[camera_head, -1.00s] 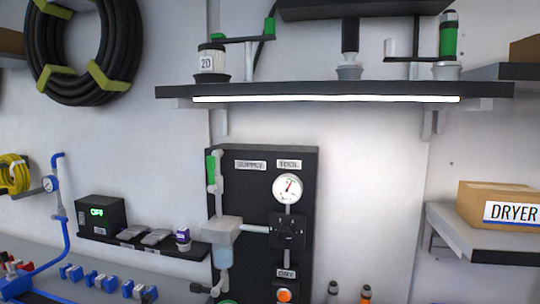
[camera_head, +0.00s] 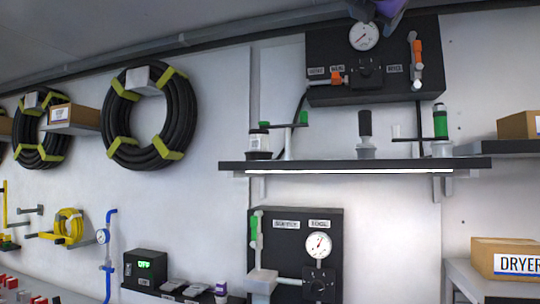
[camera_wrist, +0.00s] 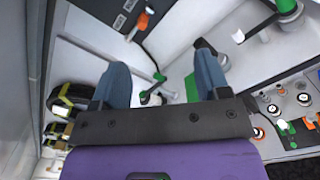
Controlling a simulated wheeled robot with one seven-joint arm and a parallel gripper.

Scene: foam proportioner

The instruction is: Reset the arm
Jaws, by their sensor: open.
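My gripper (camera_wrist: 162,62) shows in the wrist view as two blue fingers spread wide apart on a dark bar, with a purple housing below. The fingers are open, and nothing is visibly held. A green part and a grey shelf fitting show beyond them; their distance is hard to tell. In the head view, a purple and grey piece of my arm (camera_head: 378,8) shows at the top edge, in front of the upper black panel (camera_head: 330,88). The fingertips cannot be made out there.
A lit shelf (camera_head: 350,166) carries a white jar (camera_head: 259,142), a black-topped fitting (camera_head: 365,130) and a green cylinder (camera_head: 440,122). Below is a second black panel with a gauge (camera_head: 318,245). Coiled black hoses hang left. A DRYER box (camera_head: 510,258) sits at right.

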